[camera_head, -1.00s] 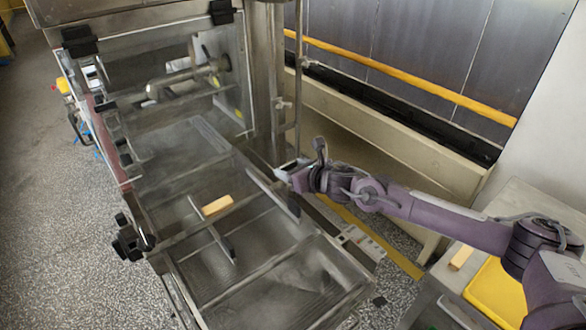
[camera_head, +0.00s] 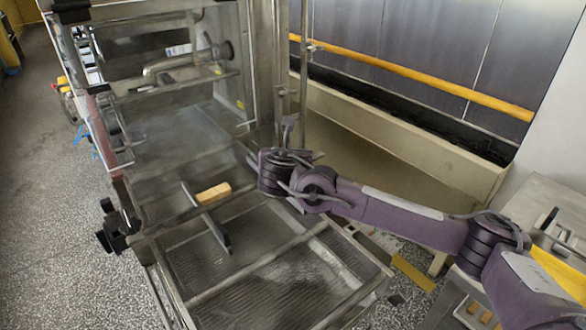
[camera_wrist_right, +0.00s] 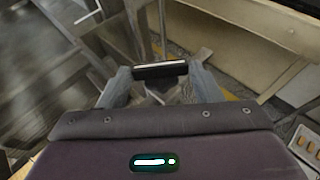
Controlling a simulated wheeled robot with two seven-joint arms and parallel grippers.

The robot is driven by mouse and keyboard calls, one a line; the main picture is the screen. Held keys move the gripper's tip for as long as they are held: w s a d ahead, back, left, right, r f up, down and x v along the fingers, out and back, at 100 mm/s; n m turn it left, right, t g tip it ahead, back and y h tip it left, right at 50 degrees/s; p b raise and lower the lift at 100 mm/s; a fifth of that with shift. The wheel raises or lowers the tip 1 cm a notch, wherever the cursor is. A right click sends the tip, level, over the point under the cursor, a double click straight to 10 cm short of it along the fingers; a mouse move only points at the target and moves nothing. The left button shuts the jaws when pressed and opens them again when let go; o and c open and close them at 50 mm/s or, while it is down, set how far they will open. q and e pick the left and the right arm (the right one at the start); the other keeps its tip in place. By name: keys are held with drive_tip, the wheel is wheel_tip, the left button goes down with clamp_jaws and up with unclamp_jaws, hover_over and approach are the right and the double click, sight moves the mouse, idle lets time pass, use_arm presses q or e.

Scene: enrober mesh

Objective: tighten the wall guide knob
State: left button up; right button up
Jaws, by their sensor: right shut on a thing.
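My right gripper (camera_wrist_right: 161,72) is in the right wrist view, with its two grey fingers at either end of a short black bar-shaped piece (camera_wrist_right: 160,70). It is shut on that piece. I cannot tell for sure whether the piece is the wall guide knob. In the head view my right wrist hangs over the right side of the mesh machine, by an upright post, and its fingertips are mostly hidden. A dark upright guide plate (camera_head: 207,218) stands on the mesh (camera_head: 265,262), left of my wrist. My left gripper is not in view.
A tan block (camera_head: 213,193) lies on the mesh beside the plate. Black knobs (camera_head: 118,229) stick out on the machine's left side. A beige trough (camera_head: 390,130) and yellow rail (camera_head: 420,77) run along the back wall. A side table (camera_head: 545,205) stands at the right.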

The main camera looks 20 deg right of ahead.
drive_tip(key=shift+w+a+m+g+h+b, duration=0.15)
drive_tip(key=shift+a+m+g+h+b, duration=0.15)
drive_tip(key=shift+m+g+h+b, duration=0.5)
drive_tip(key=shift+a+m+h+p, duration=0.1)
drive_tip(key=shift+m+h+p, duration=0.2)
drive_tip(key=shift+m+h, duration=0.4)
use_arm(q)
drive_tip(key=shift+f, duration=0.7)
use_arm(e)
drive_tip(key=m+g+h, duration=0.2)
drive_tip(key=m+g, duration=0.1)
drive_tip(key=shift+w+a+r+m+h, duration=0.1)
drive_tip(key=shift+w+a+m+h, duration=0.1)
drive_tip(key=shift+w+m+h, duration=0.15)
drive_tip(key=shift+g, duration=0.4)
drive_tip(key=o, duration=1)
drive_tip(key=shift+c, duration=0.2)
